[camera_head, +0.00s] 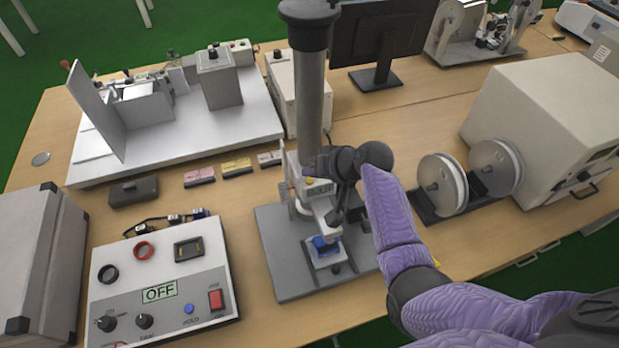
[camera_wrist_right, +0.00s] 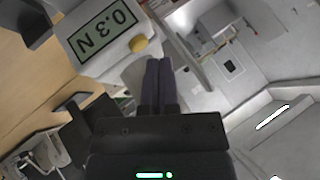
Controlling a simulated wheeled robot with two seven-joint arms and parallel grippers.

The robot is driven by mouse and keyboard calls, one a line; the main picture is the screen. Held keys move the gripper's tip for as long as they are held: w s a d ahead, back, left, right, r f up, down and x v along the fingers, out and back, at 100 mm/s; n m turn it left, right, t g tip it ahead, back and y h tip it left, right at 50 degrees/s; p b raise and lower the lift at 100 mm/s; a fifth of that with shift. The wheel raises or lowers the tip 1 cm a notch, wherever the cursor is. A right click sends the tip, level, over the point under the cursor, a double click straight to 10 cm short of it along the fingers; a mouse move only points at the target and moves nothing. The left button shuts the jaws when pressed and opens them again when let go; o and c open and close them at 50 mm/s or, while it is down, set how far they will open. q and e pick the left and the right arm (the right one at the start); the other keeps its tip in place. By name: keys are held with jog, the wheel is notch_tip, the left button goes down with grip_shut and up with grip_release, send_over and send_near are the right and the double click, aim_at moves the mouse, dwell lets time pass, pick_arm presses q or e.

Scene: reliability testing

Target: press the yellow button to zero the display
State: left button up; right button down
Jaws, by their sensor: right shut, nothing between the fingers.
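The force gauge (camera_head: 320,190) is a light grey box on the test stand, with a small greenish display. In the right wrist view its display (camera_wrist_right: 104,30) reads "0.3 N", and the round yellow button (camera_wrist_right: 139,45) sits beside the display. My right gripper (camera_head: 314,164) is shut and empty, close to the gauge's upper part. In the right wrist view its dark fingertips (camera_wrist_right: 158,62) lie just below and right of the yellow button. I cannot tell whether they touch it. The button is not clear in the head view. My left gripper is not in view.
A tall grey column (camera_head: 309,95) rises by the gauge above the stand's grey base (camera_head: 284,262). A control box (camera_head: 130,270) reading "OFF" lies front left. A metal rig (camera_head: 230,140) stands back left, and reels (camera_head: 442,185) and a cream cabinet (camera_head: 545,115) stand right.

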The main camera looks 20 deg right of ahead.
jog(key=shift+f, duration=0.1)
dwell(0.4)
jog(key=shift+f, duration=0.3)
